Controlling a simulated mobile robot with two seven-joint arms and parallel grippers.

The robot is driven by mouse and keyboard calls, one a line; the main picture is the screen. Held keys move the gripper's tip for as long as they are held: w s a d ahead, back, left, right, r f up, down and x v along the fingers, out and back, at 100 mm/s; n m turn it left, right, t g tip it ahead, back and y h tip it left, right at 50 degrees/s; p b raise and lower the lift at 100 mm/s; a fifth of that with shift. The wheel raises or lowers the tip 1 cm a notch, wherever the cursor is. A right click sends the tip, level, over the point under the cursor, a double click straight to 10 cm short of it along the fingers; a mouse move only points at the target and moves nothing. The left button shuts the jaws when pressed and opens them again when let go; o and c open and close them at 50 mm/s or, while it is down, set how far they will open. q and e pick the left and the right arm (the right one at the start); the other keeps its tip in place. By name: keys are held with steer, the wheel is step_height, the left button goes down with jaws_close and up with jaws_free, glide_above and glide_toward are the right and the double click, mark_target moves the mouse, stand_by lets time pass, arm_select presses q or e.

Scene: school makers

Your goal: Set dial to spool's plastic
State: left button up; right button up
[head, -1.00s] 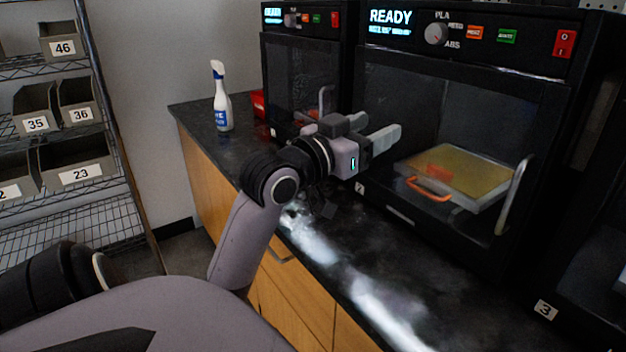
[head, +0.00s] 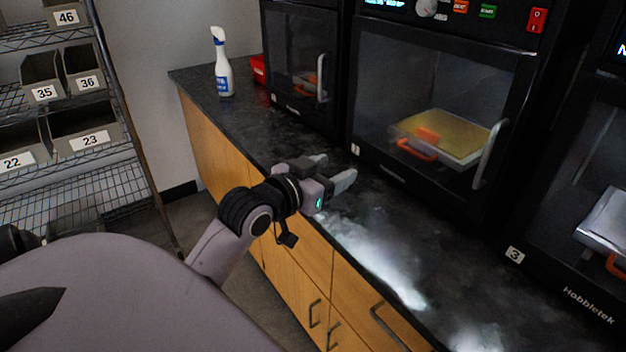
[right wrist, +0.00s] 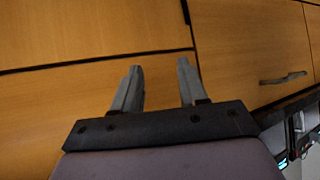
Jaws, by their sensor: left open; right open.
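The dial (head: 427,7) is on the control panel of the middle black printer (head: 440,75), at the top edge of the head view. Its upper part is cut off, so its setting cannot be read. No spool shows clearly. My left gripper (head: 336,171) is open and empty, above the dark counter and below and left of the dial, well apart from it. My right gripper (right wrist: 158,88) shows in the right wrist view, open and empty, in front of wooden cabinet fronts.
A white spray bottle (head: 222,68) and a red bin (head: 259,69) stand at the counter's far end. Another printer (head: 300,60) stands behind left, and one marked 3 (head: 570,200) at right. A wire shelf with numbered bins (head: 90,140) is at left. The counter (head: 290,135) is mostly clear.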

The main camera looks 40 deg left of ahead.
arm_select(q)
steer(key=shift+s+d+f, duration=0.1)
steer(key=shift+s+f, duration=0.55)
steer(key=shift+f, duration=0.05)
arm_select(e)
steer(key=shift+s+r, duration=0.1)
steer(key=shift+r, duration=0.1)
arm_select(q)
steer(key=s+d+f+g, duration=0.4)
steer(key=s+f, duration=0.2)
steer(key=s, duration=0.2)
steer(key=s+d+f+m+g, duration=0.1)
steer(key=s+d+f+g, duration=0.25)
steer(key=s+f, duration=0.35)
steer(key=s+d+f+g, duration=0.3)
steer(key=s+f+g, duration=0.25)
steer(key=s, duration=0.45)
steer(key=w+d+f+t+h+p, duration=0.1)
steer(key=w+d+t+h+p, duration=0.1)
steer(key=w+t+p, duration=0.5)
steer(key=shift+d+f+m+p, duration=0.35)
steer(key=shift+m, duration=0.05)
arm_select(e)
steer(key=r, duration=0.3)
steer(key=d+r, duration=0.1)
steer(key=shift+s+d+r, duration=0.1)
steer(key=shift+s+r, duration=0.25)
steer(key=shift+s, duration=0.05)
